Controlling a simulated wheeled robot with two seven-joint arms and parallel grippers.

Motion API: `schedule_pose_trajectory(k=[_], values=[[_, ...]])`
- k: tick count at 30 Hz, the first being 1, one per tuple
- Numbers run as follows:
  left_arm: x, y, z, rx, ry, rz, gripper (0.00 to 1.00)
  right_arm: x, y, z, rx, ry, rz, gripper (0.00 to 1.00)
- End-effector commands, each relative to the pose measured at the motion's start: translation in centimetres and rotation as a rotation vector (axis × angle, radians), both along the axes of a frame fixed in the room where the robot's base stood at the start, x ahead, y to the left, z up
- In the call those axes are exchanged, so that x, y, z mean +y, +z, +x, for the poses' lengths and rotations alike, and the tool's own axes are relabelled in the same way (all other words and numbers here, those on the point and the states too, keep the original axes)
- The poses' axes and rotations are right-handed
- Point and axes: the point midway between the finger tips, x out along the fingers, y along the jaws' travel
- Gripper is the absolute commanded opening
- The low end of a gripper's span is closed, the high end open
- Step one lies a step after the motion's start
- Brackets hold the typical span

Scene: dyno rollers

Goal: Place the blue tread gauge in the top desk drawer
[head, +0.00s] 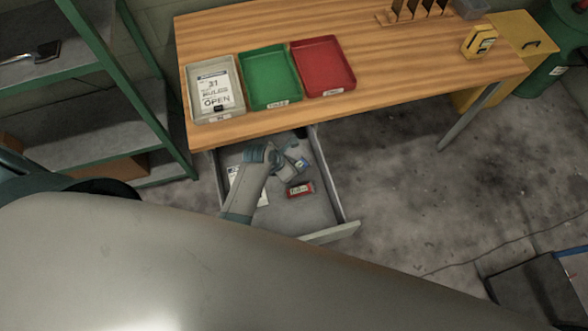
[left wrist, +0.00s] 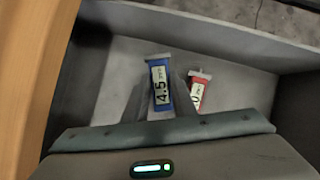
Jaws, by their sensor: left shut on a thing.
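The blue tread gauge (left wrist: 160,78) has a label reading 4.5 and shows between the fingers of my left gripper (left wrist: 165,100) in the left wrist view. In the head view, my left gripper (head: 290,165) reaches down into the open top desk drawer (head: 318,212). It is shut on the blue gauge, which shows there only as a small blue and white patch (head: 301,163). The gauge is inside the drawer's outline; I cannot tell whether it touches the drawer floor. My right gripper is not in view.
A red gauge (head: 300,189) lies in the drawer beside the blue one, with white paper partly hidden by my arm. On the desk (head: 400,80) stand a grey tray (head: 202,117), a green tray (head: 268,78) and a red tray (head: 325,66). A green shelf (head: 150,100) stands left.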

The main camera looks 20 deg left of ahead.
Motion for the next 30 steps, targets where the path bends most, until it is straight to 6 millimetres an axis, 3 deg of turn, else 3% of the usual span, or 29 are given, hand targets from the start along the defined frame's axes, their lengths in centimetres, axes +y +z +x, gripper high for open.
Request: schedule_pose_trajectory(k=[8, 18, 26, 27, 29, 30], values=[[0.0, -0.6, 0.0, 0.001, 0.0, 0.001, 0.02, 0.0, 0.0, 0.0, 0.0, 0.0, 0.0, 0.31], [0.1, -3.9, -0.1, 0.002, 0.0, 0.001, 0.02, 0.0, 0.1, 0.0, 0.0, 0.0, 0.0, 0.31], [0.1, -4.2, -0.1, 0.0, 0.0, 0.001, 0.02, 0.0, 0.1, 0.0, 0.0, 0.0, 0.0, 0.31], [0.1, -4.2, -0.1, 0.0, 0.0, 0.001, 0.29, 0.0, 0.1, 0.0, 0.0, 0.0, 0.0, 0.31], [0.0, -4.2, -0.1, 0.001, 0.001, 0.001, 0.43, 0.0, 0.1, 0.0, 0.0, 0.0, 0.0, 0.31], [0.0, -4.2, -0.1, 0.001, 0.001, 0.001, 0.43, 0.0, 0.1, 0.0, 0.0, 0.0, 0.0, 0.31]])
